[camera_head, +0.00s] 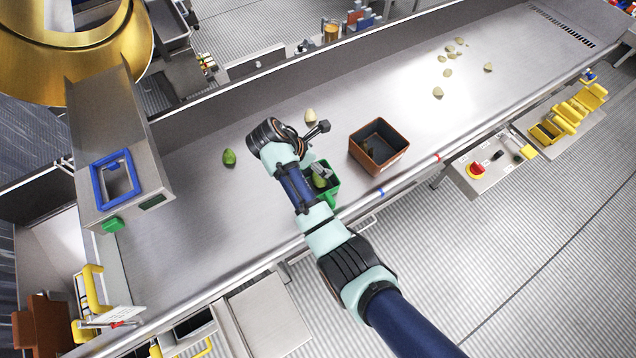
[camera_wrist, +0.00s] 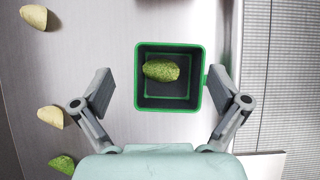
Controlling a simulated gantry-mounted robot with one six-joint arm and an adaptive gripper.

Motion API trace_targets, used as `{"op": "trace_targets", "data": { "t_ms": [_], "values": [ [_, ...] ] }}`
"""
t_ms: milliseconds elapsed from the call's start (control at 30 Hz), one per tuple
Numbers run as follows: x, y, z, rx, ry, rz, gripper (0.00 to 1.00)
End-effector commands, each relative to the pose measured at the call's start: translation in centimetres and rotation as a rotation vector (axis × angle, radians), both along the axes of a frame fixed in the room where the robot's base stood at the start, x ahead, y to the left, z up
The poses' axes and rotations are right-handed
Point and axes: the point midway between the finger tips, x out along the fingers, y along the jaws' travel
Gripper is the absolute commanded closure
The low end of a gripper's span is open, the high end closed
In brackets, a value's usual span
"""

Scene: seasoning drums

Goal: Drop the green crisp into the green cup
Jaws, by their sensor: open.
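The green cup (camera_head: 333,190) is a square, dark-lined box with a green rim on the metal surface, partly hidden by my arm. In the wrist view the cup (camera_wrist: 198,98) lies between and beyond my fingers. A green crisp (camera_wrist: 161,71) shows inside the cup's outline, towards its upper side; it also shows in the head view (camera_head: 320,181). I cannot tell whether it touches the cup's floor. My gripper (camera_wrist: 160,90) is open above the cup, its fingers wide apart and clear of the crisp. Another green crisp (camera_head: 229,157) lies on the metal to the left.
A brown box (camera_head: 391,160) stands right of the cup. Pale crisps lie on the metal near my wrist (camera_head: 310,116) and at the far right (camera_head: 438,92). A steel chute with a blue frame (camera_head: 97,190) stands at left. The metal's front edge is close to the cup.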

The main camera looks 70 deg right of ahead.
Motion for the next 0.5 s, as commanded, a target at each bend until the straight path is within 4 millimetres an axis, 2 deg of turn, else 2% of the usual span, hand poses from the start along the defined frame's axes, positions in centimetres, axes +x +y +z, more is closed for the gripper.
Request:
{"op": "trace_targets", "data": {
  "t_ms": [300,500],
  "values": [
    [1.9,2.5,4.9,-0.002,-0.003,0.002,0.02],
    [2.2,3.1,6.0,0.0,-0.001,0.001,0.02]
  ]
}}
